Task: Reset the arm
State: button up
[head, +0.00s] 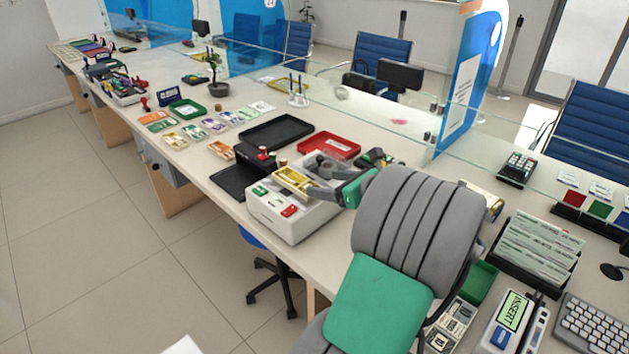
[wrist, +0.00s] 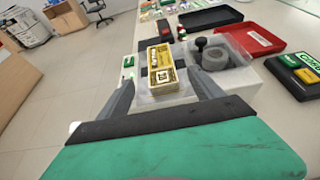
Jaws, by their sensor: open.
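My gripper (head: 318,180) is over the white counter machine (head: 290,226) in the head view, with my arm reaching in from the lower right. In the wrist view my gripper (wrist: 164,92) is open, its two grey fingers spread apart. A yellow banded banknote bundle (wrist: 161,62) lies on the machine's top, ahead of and roughly between the fingertips. The bundle (head: 297,183) also shows in the head view, at the machine's upper left. Whether a finger touches it I cannot tell.
A red tray (head: 330,146) and a black tray (head: 276,131) stand behind the machine. A grey tape-like dispenser (wrist: 213,54) is close to the right finger. Sorted banknotes (head: 214,125) lie farther left. A glass screen (head: 330,93) runs along the counter. A slip rack (head: 538,252) stands at right.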

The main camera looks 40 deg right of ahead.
jog(key=shift+s+r, duration=0.1)
jog(key=shift+s, duration=0.2)
